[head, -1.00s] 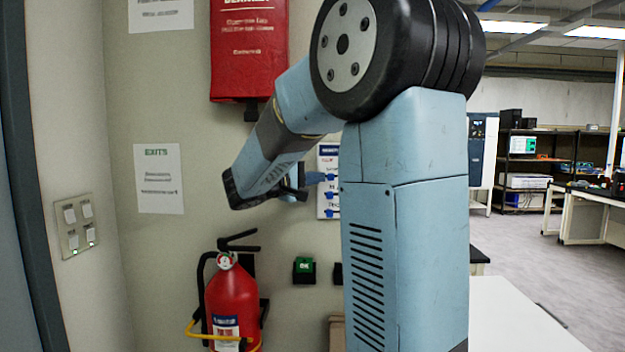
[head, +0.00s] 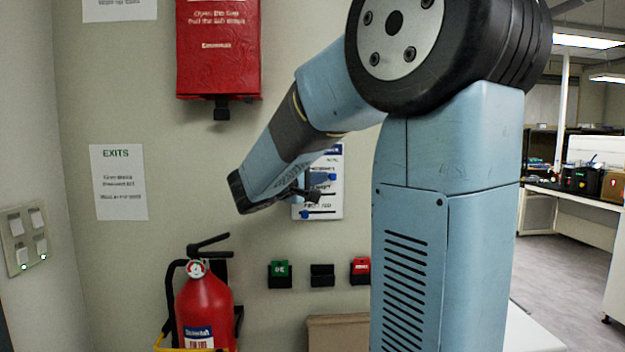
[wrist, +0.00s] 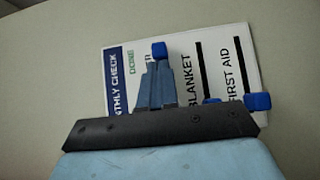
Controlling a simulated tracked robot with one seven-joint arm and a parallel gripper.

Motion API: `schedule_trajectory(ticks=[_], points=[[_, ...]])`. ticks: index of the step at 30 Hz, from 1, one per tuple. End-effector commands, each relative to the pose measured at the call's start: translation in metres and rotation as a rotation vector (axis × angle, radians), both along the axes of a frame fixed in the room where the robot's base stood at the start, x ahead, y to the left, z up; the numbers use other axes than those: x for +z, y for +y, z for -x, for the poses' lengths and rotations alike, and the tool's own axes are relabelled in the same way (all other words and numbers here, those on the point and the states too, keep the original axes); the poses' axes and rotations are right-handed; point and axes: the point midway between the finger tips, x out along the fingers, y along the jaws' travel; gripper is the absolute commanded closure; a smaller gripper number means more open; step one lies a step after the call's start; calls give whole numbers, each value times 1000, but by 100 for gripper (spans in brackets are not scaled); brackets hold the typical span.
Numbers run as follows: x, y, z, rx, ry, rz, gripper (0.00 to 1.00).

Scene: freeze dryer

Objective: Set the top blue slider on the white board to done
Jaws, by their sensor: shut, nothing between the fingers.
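The white board (head: 336,208) hangs on the wall behind my gripper, partly hidden by my arm. In the wrist view the board (wrist: 222,42) is turned on its side, with a dark blue header and a green DONE label near its upper edge. The top blue slider (wrist: 159,50) sits toward the DONE end of its row; it also shows in the head view (head: 332,177). My gripper (wrist: 159,68) is shut and empty, its tips just below the slider in that picture; contact is unclear. In the head view my gripper (head: 316,196) is in front of the board.
Two other blue sliders, the middle one (wrist: 212,101) and the bottom one (wrist: 257,101), sit at the opposite end. A red box (head: 218,50) is above left. A cardboard box (head: 337,332) stands low.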

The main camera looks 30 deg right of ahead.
Motion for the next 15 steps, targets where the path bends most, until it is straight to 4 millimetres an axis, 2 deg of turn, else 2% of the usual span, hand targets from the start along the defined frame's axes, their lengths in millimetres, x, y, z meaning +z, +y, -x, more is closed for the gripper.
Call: schedule_trajectory(ticks=[3,7,12,15], points=[[0,-1,0,-7,0,1,100],[0,10,-5,-5,1,1,100],[-1,38,-15,-1,1,1,100],[-1,58,-6,1,0,1,100]])
